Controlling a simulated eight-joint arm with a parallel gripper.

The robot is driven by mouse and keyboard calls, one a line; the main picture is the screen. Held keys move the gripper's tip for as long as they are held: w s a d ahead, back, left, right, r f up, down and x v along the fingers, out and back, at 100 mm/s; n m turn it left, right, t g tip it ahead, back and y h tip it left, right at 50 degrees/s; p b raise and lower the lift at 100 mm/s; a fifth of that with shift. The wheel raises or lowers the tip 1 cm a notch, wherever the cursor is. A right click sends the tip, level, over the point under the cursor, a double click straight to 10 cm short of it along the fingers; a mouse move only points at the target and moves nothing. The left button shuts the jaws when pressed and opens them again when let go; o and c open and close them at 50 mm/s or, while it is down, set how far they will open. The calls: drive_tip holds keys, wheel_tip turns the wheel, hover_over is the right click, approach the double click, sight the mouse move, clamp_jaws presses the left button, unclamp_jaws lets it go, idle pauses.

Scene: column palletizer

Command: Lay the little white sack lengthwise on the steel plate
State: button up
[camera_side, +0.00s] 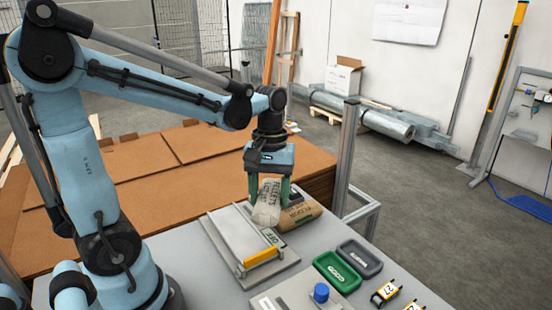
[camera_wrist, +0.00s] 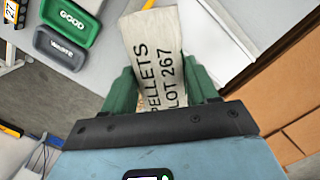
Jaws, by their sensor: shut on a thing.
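The little white sack (camera_side: 266,207), printed PELLETS LOT 267, hangs tilted between the green fingers of my gripper (camera_side: 269,188). The sack also shows in the wrist view (camera_wrist: 158,50), gripped across its sides by both fingers of my gripper (camera_wrist: 162,88). The steel plate (camera_side: 236,236) lies on the grey table, close to the sack's lower end in the side view. I cannot tell whether the sack touches it. Part of the sack is hidden by my fingers.
A brown sack (camera_side: 300,214) lies just right of the white one. A green tray (camera_side: 337,271) and a dark grey tray (camera_side: 360,259) stand to the right. A yellow bar (camera_side: 261,257) lies along the plate's near edge. A blue knob (camera_side: 321,292) stands in front.

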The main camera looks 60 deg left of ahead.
drive_tip(key=s+a+n, duration=0.6)
drive_tip(key=a+n, duration=0.1)
drive_tip(key=n, duration=0.1)
drive_tip(key=shift+t, duration=0.4)
drive_tip(key=shift+w+a+f, duration=0.1)
drive_tip(key=shift+a+f, duration=0.05)
drive_tip(key=shift+f, duration=2.95)
drive_tip(key=shift+f, duration=0.8)
drive_tip(key=o, duration=1.3)
drive_tip(key=shift+c, duration=0.2)
drive_tip(key=shift+o, duration=0.3)
drive_tip(key=shift+o, duration=0.8)
drive_tip(key=shift+r, duration=0.15)
